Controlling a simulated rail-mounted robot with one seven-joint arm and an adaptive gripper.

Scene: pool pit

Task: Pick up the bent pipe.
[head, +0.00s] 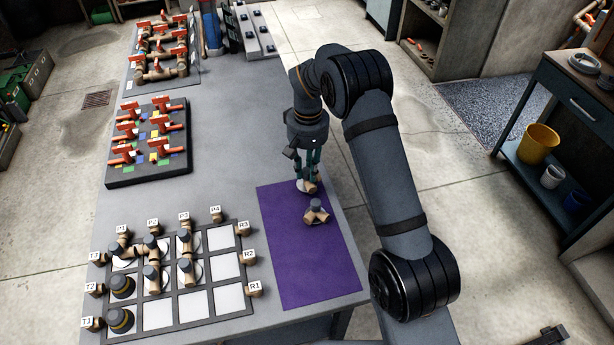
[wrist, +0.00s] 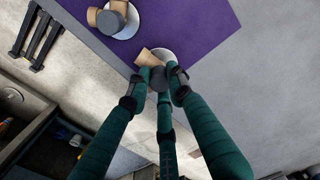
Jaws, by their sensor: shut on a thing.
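My gripper (head: 309,172) points down over the far edge of the purple mat (head: 280,265). Its dark green fingers are shut on a short tan pipe piece with a grey cap and a white round base, which I take to be the bent pipe (head: 309,187). In the wrist view this bent pipe (wrist: 147,58) sits between the fingertips (wrist: 157,80), which partly hide it. I cannot tell whether it touches the mat. A second tan pipe piece (head: 316,214) with a grey cap stands on the mat just nearer; it also shows in the wrist view (wrist: 116,12).
A grid tray (head: 180,290) with white cells holds several tan pipe pieces and black-capped parts at the front left. A dark board (head: 145,170) with red-handled valves lies behind it. The near part of the mat is clear. The table's right edge is close to my gripper.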

